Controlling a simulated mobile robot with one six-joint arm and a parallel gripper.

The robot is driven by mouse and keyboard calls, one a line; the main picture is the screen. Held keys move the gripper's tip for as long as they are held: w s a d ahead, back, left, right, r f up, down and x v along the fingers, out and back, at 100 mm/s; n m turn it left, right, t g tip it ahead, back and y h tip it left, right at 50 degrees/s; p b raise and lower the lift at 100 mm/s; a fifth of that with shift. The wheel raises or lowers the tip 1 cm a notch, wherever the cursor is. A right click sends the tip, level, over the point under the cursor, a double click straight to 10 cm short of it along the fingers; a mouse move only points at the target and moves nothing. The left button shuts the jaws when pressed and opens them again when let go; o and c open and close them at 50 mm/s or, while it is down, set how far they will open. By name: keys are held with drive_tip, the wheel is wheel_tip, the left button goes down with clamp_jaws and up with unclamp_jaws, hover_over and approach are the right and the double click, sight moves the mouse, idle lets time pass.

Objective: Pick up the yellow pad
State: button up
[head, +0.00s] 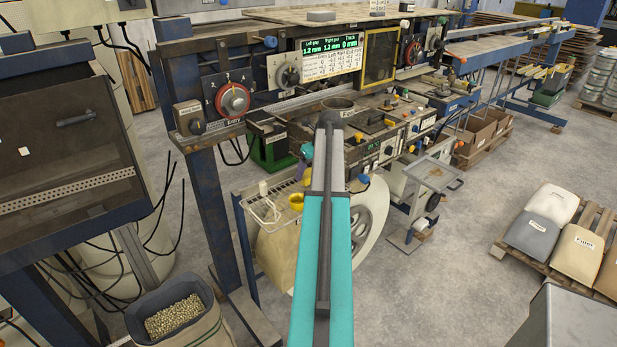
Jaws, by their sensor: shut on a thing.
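A small yellow thing (296,201), possibly the yellow pad, shows just left of my arm, by the white wire rack on the machine's front. A second yellow bit shows above it, right against my arm's edge. Both are small and partly covered, so I cannot tell their full shape. My teal and grey arm reaches up the middle of the view and covers what lies behind it. My gripper does not show. I cannot tell from this view how it stands to the yellow thing.
The laminating machine (232,100) with dials and a lit display (331,56) stands ahead. A bin of pellets (175,317) is at lower left. Sacks (552,204) lie on a pallet at right. A wheeled cart (431,176) stands right of the machine. Grey floor is clear at centre right.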

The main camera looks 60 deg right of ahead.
sight(307, 171)
drive_tip(key=shift+r+b, duration=0.75)
drive_tip(key=shift+r, duration=0.9)
drive_tip(key=s+a+r+b, duration=0.1)
drive_tip(key=s+a+b, duration=0.1)
drive_tip(key=s, duration=0.5)
drive_tip(key=s+a+b, duration=0.1)
drive_tip(key=s+a, duration=0.2)
drive_tip(key=s, duration=0.5)
drive_tip(key=shift+a+r+b, duration=0.15)
drive_tip(key=shift+r+b, duration=0.2)
